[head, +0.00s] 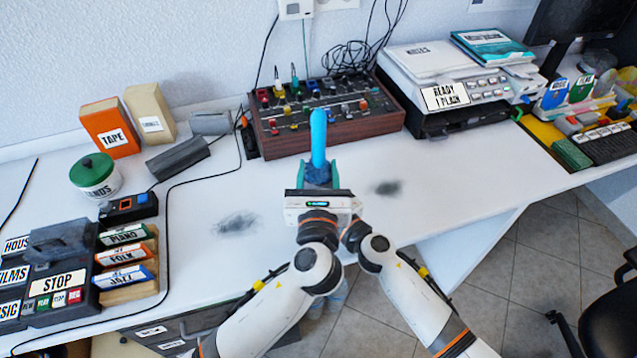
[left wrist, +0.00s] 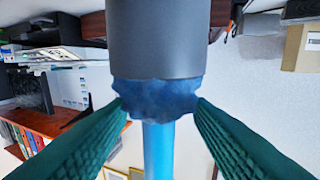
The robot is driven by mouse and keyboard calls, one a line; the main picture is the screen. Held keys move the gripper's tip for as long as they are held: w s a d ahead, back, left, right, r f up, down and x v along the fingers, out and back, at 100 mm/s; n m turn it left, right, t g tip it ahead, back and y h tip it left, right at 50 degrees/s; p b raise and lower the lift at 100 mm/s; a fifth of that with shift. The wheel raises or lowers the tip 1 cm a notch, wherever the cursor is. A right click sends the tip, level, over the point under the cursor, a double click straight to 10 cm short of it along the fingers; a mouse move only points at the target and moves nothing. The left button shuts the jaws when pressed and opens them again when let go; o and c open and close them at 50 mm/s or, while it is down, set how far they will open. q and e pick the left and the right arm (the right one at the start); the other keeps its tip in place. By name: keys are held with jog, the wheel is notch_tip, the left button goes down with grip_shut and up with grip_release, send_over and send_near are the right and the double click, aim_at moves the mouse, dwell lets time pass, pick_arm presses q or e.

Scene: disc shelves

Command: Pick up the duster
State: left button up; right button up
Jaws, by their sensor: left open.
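The duster has a light blue handle (head: 318,135) that points up and away in the head view. Its darker blue, fluffy part (left wrist: 158,98) shows in the left wrist view between a grey cylinder (left wrist: 155,38) and the handle. My left gripper (head: 318,168) is open, with its teal fingers on either side of the fluffy part. I cannot tell whether the fingers touch it. The grey cylinder is hidden in the head view. My right arm comes in from the lower right, and its gripper is hidden behind the left one.
Dark smudges (head: 237,222) lie on the white desk (head: 200,195). A mixer (head: 325,113) and a printer (head: 450,90) stand behind. An orange tape box (head: 109,128), a white jar (head: 95,178) and a cassette deck (head: 55,275) are at the left. A cable crosses the left side.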

pick_arm(q)
jog(key=w, duration=0.4)
jog(key=shift+w+r, duration=0.3)
jog(key=shift+r, duration=0.1)
jog(key=shift+c, duration=0.2)
grip_shut()
